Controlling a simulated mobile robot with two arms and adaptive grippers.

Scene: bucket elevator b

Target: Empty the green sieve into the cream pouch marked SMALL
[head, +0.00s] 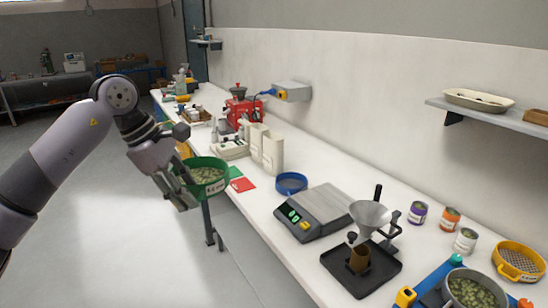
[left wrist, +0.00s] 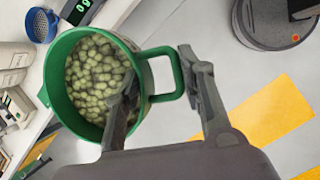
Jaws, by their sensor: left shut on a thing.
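The green sieve (head: 206,178) is full of pale green beans and hangs off the counter's left edge in the head view. My left gripper (head: 177,187) is shut on its handle. In the left wrist view, the sieve (left wrist: 52,92) shows its beans from above, and the gripper's fingers (left wrist: 163,85) lie on both sides of the handle. Cream pouches (head: 272,152) stand upright on the counter, to the right of and beyond the sieve. I cannot read their marks, so I cannot tell which is SMALL. My right gripper is not in view.
Green and red cards (head: 243,184) lie at the counter edge near the sieve. A blue sieve (head: 291,182) and a scale (head: 314,211) stand nearer. A funnel (head: 370,214) stands over a black tray (head: 340,266). A red machine (head: 240,110) stands behind the pouches.

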